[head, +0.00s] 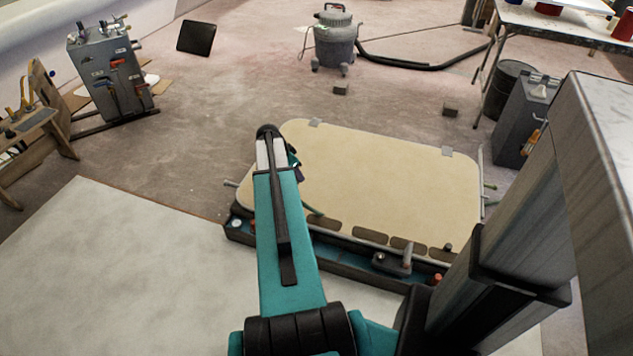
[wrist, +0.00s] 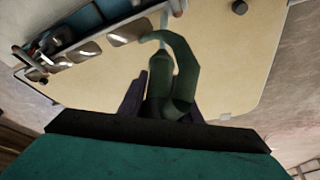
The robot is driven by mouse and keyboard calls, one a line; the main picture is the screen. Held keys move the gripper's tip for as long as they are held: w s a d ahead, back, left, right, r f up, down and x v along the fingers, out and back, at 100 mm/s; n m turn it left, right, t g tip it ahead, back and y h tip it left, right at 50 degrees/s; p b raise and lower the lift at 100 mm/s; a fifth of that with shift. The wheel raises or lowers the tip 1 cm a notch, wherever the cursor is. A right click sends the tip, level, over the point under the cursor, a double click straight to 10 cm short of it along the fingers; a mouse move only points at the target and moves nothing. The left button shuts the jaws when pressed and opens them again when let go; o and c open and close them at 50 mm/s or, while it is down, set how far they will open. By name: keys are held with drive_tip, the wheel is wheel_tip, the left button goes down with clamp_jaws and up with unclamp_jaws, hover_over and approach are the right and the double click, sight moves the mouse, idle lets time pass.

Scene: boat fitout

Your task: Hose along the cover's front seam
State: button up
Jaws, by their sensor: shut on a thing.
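The cover (head: 390,180) is a cream panel with rounded corners, lying on a dark teal frame (head: 340,262). Its front edge has a row of several dark oval slots (head: 370,236), which also show at upper left in the wrist view (wrist: 88,50). My gripper (head: 295,168) is over the cover's left part. In the wrist view my gripper (wrist: 160,98) is shut on a dark green hose (wrist: 186,68). The hose curls up and bends back left toward the slots. My arm hides part of the cover's left side.
Grey clips (head: 447,151) sit on the cover's far edge. A grey cabinet (head: 525,118) stands right, a vacuum (head: 334,42) behind. The floor behind the cover is mostly clear.

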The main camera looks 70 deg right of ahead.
drive_tip(key=w+a+r+n+t, duration=0.2)
drive_tip(key=w+a+r+n, duration=0.25)
drive_tip(key=w+a, duration=0.5)
drive_tip(key=w+a+r+n+t, duration=0.1)
drive_tip(key=w+a+r+n, duration=0.2)
drive_tip(key=w+a+r, duration=0.45)
drive_tip(key=w+a+r+n+t, duration=0.2)
drive_tip(key=w+a+r+n, duration=0.2)
drive_tip(key=w+a, duration=0.7)
drive_tip(key=w+a+r+n+y, duration=0.1)
drive_tip(key=w+a+r+n, duration=0.2)
drive_tip(key=a, duration=0.8)
drive_tip(key=w+a+r+n+t+y, duration=0.1)
drive_tip(key=a+r+n, duration=0.4)
drive_tip(key=a, duration=0.7)
drive_tip(key=w+a+r+n+y, duration=0.2)
drive_tip(key=w+a+r+n, duration=0.2)
drive_tip(key=a, duration=0.8)
wheel_tip(320, 180, up, 3)
drive_tip(key=shift+w+a+r+t, duration=0.1)
drive_tip(key=shift+w+a+t, duration=0.15)
drive_tip(key=shift+w, duration=0.7)
